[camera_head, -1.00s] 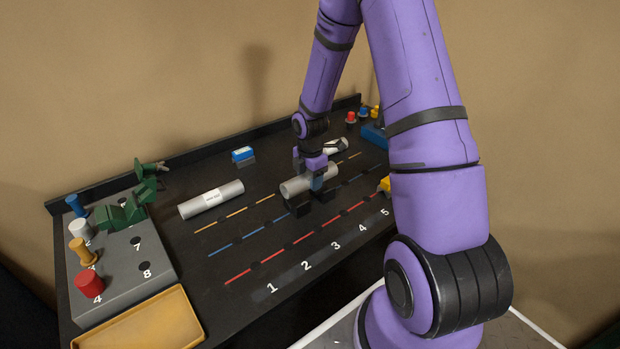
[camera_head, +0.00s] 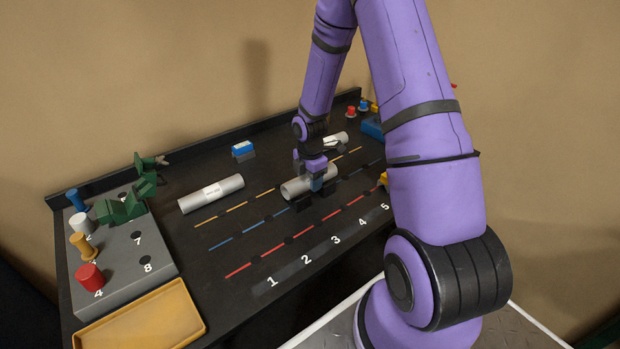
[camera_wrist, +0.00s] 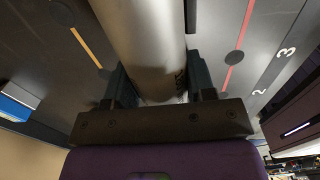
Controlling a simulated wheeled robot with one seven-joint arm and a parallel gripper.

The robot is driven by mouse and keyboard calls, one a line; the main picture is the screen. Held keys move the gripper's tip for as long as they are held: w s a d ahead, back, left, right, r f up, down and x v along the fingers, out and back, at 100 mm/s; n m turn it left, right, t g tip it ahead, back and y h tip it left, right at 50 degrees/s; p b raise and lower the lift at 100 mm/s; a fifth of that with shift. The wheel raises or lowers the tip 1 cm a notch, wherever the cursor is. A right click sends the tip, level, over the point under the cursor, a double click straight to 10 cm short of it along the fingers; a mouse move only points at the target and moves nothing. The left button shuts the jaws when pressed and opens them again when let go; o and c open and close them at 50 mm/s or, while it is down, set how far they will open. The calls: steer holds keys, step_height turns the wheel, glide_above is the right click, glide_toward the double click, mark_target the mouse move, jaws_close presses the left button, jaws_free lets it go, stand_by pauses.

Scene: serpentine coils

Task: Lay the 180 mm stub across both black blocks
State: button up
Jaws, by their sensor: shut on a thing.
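A light grey cylindrical stub (camera_head: 295,188) lies level in my gripper (camera_head: 317,180), toward the right of the black table. In the wrist view the stub (camera_wrist: 150,45) runs between the two fingers of my gripper (camera_wrist: 158,88), which is shut on it. Dark block shapes, likely the black blocks (camera_head: 302,204), show just below the stub. They blend with the table and the fingers, so I cannot tell whether the stub touches them. A longer grey tube with a white label (camera_head: 211,193) lies apart to the left; its print is too small to read.
A grey peg board (camera_head: 120,265) with coloured pegs and a green clamp (camera_head: 125,207) stands at left, behind a tan tray (camera_head: 145,322). A blue-and-white block (camera_head: 243,150) sits at the back. Another short grey piece (camera_head: 337,139) lies behind my gripper. The table's front middle is clear.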

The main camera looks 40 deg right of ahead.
steer(key=shift+f, duration=0.65)
stand_by(0.4)
steer(key=o, duration=1.3)
steer(key=shift+c, duration=0.2)
step_height(320, 180, up, 11)
steer(key=shift+f, duration=0.2)
steer(key=shift+r, duration=0.1)
